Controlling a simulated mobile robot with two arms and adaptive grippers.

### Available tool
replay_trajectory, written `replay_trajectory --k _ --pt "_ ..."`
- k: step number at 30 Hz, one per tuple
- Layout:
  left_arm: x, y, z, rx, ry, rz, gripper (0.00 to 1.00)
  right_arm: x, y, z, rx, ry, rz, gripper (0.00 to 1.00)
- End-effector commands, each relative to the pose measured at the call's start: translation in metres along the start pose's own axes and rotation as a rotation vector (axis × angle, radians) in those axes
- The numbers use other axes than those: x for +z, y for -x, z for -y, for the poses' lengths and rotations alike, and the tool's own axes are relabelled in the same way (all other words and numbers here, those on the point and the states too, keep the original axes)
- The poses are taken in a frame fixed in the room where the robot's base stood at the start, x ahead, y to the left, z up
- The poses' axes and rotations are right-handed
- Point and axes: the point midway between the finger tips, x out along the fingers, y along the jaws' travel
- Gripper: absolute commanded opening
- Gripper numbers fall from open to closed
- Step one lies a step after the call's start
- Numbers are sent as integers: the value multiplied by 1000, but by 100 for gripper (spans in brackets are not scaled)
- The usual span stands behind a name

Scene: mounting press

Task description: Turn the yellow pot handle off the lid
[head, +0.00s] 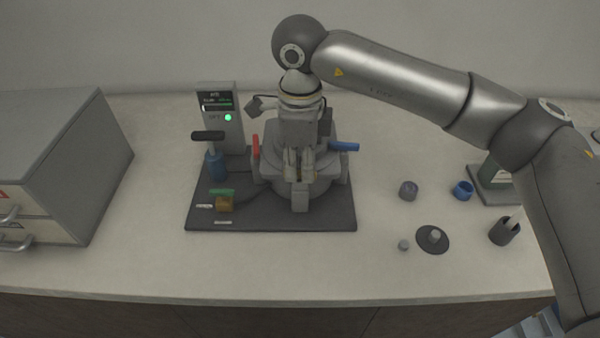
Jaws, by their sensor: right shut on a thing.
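The mounting press (289,186) stands on a dark base plate, with a red handle (255,147) at its left and a blue handle (343,147) at its right. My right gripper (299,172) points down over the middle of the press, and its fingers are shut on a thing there. The yellow pot handle is not clearly seen; the gripper covers the spot between the fingers, where it appears to be held. The lid is mostly hidden under the gripper and wrist. My left gripper is not in view.
A grey drawer cabinet (62,150) stands left. Small grey and blue parts lie right. The front counter is clear.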

Motion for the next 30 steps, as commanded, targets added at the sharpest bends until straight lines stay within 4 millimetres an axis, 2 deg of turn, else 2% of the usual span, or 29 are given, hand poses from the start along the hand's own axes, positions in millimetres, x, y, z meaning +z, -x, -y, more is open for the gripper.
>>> replay_trajectory --k 6,23,24,28,30 --pt "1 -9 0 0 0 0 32 1 0 1 -3 72 3 0" --pt "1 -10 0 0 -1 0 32 1 2 1 -3 100 4 0" --pt "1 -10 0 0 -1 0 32 1 2 1 -3 100 4 14" --pt "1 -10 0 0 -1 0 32 0 1 0 -2 100 3 31" --pt "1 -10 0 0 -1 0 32 0 1 0 -2 100 2 32"
